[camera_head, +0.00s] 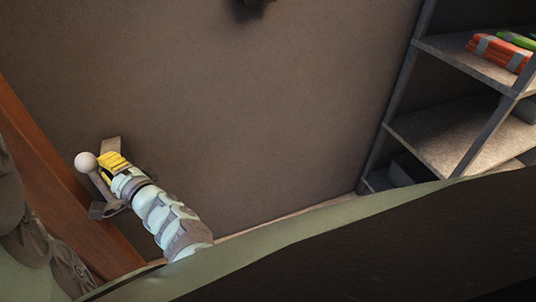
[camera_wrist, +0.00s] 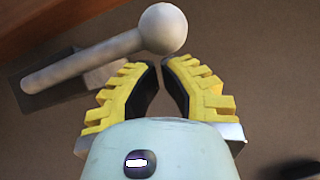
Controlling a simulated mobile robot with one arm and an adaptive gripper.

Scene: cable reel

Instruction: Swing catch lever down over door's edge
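The catch lever (camera_wrist: 85,60) is a pale grey rod with a round ball knob (camera_wrist: 163,28) on its end. In the head view the knob (camera_head: 86,162) shows at the left, near the brown panel's (camera_head: 230,110) edge and the reddish wooden strip (camera_head: 45,170). In the wrist view the rod runs from the left up to the knob, over a dark flat mount (camera_wrist: 75,88). My gripper (camera_wrist: 160,63) has yellow ridged fingers with black pads. Its tips are drawn nearly together, with a narrow empty gap, just below the knob in the picture. Contact with the knob cannot be told.
A grey metal shelf unit (camera_head: 455,60) stands at the right, with orange and green items (camera_head: 498,50) on its upper shelf. A dark object (camera_head: 253,4) shows at the top edge. The panel between the lever and the shelves is clear.

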